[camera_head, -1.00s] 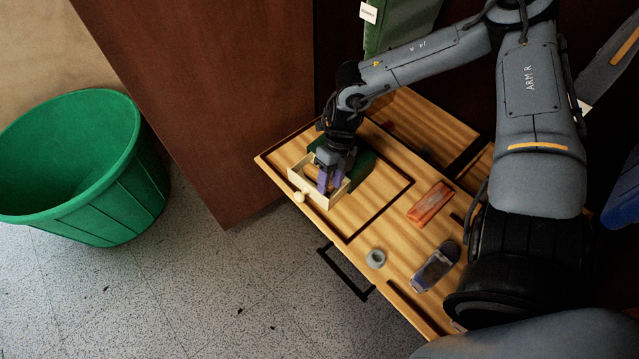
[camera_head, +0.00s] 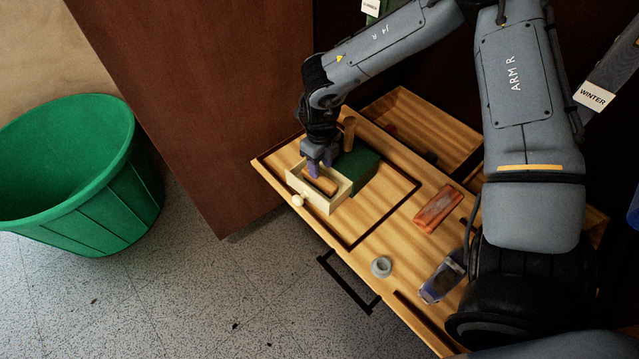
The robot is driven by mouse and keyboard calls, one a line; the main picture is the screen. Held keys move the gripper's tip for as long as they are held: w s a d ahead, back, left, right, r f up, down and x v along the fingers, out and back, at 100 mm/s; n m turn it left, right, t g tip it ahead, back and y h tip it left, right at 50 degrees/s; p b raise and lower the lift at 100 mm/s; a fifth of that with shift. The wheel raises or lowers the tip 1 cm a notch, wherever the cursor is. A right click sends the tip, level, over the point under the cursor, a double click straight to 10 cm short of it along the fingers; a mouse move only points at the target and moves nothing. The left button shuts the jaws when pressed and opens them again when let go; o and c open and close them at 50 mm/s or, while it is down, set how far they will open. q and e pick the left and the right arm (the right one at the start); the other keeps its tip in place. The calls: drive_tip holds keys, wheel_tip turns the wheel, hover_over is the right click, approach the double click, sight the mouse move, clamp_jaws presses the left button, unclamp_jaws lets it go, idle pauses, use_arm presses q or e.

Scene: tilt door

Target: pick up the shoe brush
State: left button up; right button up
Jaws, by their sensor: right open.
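A small brown wooden piece, which looks like the shoe brush (camera_head: 322,185), lies in a little pale drawer (camera_head: 328,206) with a round knob. The drawer sticks out of a dark green box (camera_head: 360,165) on the wooden surface. My right gripper (camera_head: 320,168) is open, with its purple fingertips over the back part of the drawer. The fingers cover part of the brown piece, and I cannot tell whether they touch it. My left gripper is not in view.
An orange-brown block (camera_head: 437,208), a grey ring-shaped item (camera_head: 380,267) and a dark purple-grey item (camera_head: 442,280) lie on the wooden surface. A wooden cylinder (camera_head: 349,133) stands behind the drawer. A green bin (camera_head: 75,175) stands on the floor at left.

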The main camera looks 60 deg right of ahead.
sight(321, 178)
drive_tip(key=shift+s+a+f+b, duration=0.1)
drive_tip(key=shift+f+b, duration=0.65)
drive_tip(key=shift+f, duration=0.6)
drive_tip(key=shift+a+f+b, duration=0.1)
drive_tip(key=shift+f+b, duration=0.6)
drive_tip(key=shift+f, duration=0.65)
drive_tip(key=shift+d, duration=0.1)
drive_tip(key=c, duration=0.7)
drive_tip(key=shift+r, duration=0.15)
drive_tip(key=shift+r+p, duration=0.6)
drive_tip(key=shift+r, duration=0.25)
drive_tip(key=r+p, duration=0.2)
drive_tip(key=r, duration=0.1)
drive_tip(key=shift+s+r, duration=0.15)
drive_tip(key=shift+s, duration=0.25)
drive_tip(key=s+r+p, duration=0.1)
drive_tip(key=s+r, duration=0.1)
drive_tip(key=s, duration=0.1)
drive_tip(key=s+a+r+p, duration=0.1)
drive_tip(key=s+p, duration=0.1)
drive_tip(key=s, duration=0.1)
drive_tip(key=s+a+r+p, duration=0.1)
drive_tip(key=s+r+p, duration=0.1)
drive_tip(key=s, duration=0.2)
drive_tip(key=shift+a+r, duration=0.25)
drive_tip(key=shift+r, duration=0.1)
drive_tip(key=shift+s+a, duration=0.1)
drive_tip(key=shift+s, duration=0.15)
